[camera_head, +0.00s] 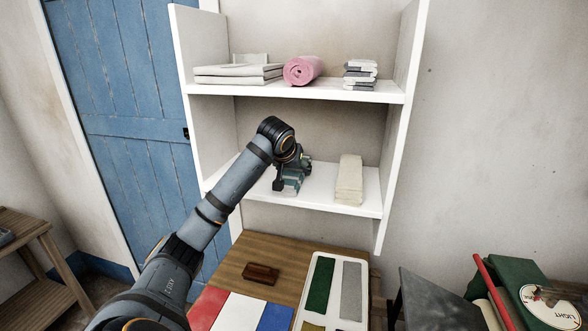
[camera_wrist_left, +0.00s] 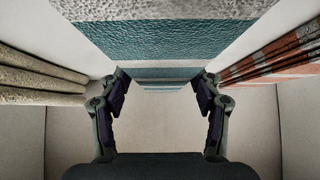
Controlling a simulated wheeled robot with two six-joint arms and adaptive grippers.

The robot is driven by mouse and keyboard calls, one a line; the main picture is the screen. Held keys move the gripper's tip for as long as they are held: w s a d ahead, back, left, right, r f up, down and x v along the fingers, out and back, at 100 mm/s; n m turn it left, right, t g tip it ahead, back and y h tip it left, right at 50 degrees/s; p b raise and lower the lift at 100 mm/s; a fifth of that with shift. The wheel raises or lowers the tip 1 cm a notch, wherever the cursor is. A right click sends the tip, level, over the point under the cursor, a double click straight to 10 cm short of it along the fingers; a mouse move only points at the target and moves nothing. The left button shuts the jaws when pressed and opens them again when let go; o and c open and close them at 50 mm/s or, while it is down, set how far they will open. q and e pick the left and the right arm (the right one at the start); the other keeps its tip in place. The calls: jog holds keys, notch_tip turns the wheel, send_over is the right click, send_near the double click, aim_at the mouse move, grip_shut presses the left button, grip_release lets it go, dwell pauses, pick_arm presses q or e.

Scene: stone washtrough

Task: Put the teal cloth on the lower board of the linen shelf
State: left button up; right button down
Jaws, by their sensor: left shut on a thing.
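The teal cloth (camera_head: 291,186) is folded, with pale stripes. It is at the lower board (camera_head: 325,192) of the white linen shelf, left of the beige folded cloth. My left gripper (camera_head: 291,176) is shut on it from above. In the left wrist view the teal cloth (camera_wrist_left: 165,42) lies between the two fingers of the left gripper (camera_wrist_left: 161,90). I cannot tell whether its underside touches the board. My forearm hides the left part of the lower board. My right gripper is not in view.
A beige folded cloth (camera_head: 349,180) stands on the lower board. An orange checked cloth (camera_wrist_left: 275,60) shows only in the wrist view. The upper board (camera_head: 300,91) holds folded linen and a pink roll (camera_head: 303,70). Below is a wooden table (camera_head: 240,262) with a tray (camera_head: 312,290).

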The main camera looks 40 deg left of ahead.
pick_arm(q)
jog(key=shift+f, duration=0.2)
jog(key=o, duration=1)
jog(key=shift+o, duration=1.5)
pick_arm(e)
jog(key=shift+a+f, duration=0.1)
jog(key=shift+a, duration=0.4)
pick_arm(q)
jog(key=shift+r, duration=0.1)
